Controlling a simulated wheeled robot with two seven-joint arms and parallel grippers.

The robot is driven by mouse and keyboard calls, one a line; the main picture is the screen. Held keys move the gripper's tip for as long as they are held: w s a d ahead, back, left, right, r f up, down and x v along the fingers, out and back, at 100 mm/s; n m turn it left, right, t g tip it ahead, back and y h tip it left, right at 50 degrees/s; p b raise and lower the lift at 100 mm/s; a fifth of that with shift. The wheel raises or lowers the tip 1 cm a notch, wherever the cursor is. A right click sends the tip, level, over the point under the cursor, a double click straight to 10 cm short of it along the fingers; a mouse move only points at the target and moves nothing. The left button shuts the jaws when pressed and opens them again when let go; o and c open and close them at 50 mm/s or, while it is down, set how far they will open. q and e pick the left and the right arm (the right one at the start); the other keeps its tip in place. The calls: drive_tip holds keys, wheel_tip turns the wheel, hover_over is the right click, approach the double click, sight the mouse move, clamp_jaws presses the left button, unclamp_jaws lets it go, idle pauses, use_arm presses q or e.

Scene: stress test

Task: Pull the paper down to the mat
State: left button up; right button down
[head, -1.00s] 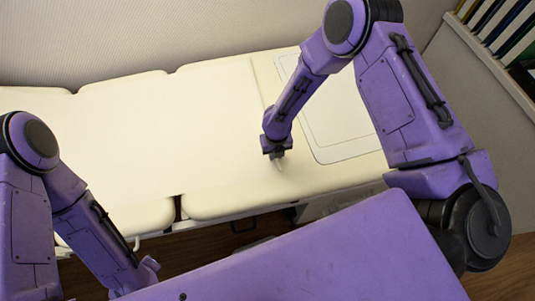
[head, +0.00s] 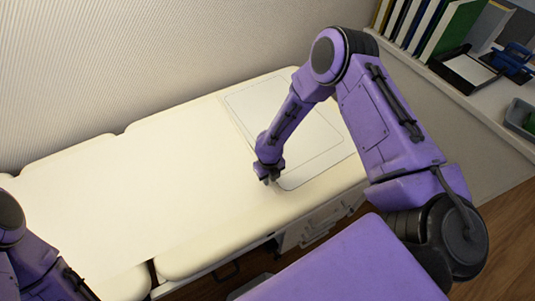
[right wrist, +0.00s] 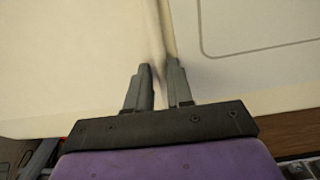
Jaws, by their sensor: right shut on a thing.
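The pale paper (head: 130,190) lies along the cream couch. Its right edge runs close beside the left side of the mat (head: 312,135), a flat white panel with a thin rounded outline. In the right wrist view the paper (right wrist: 75,60) is on the left and the outlined mat (right wrist: 265,45) on the right. My right gripper (head: 268,179) is near the mat's lower left corner. In the right wrist view its fingers (right wrist: 160,78) are shut on the paper's edge, which is bunched into a narrow fold. My left gripper is out of view.
The couch's front edge (head: 215,257) drops to a wooden floor (head: 512,225). A ribbed wall (head: 130,60) stands behind. At the upper right, a counter holds binders (head: 450,28), a black tray (head: 465,70) and a grey bin (head: 521,115).

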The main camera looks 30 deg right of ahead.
drive_tip(key=c, duration=1.1)
unclamp_jaws()
drive_tip(key=shift+w+a+r, duration=0.1)
drive_tip(key=shift+w+r, duration=0.1)
drive_tip(key=shift+w, duration=0.15)
drive_tip(key=shift+o, duration=0.5)
drive_tip(key=shift+f, duration=0.1)
drive_tip(key=shift+s, duration=0.1)
wheel_tip(320, 180, up, 11)
drive_tip(key=b, duration=0.1)
drive_tip(key=shift+f, duration=0.2)
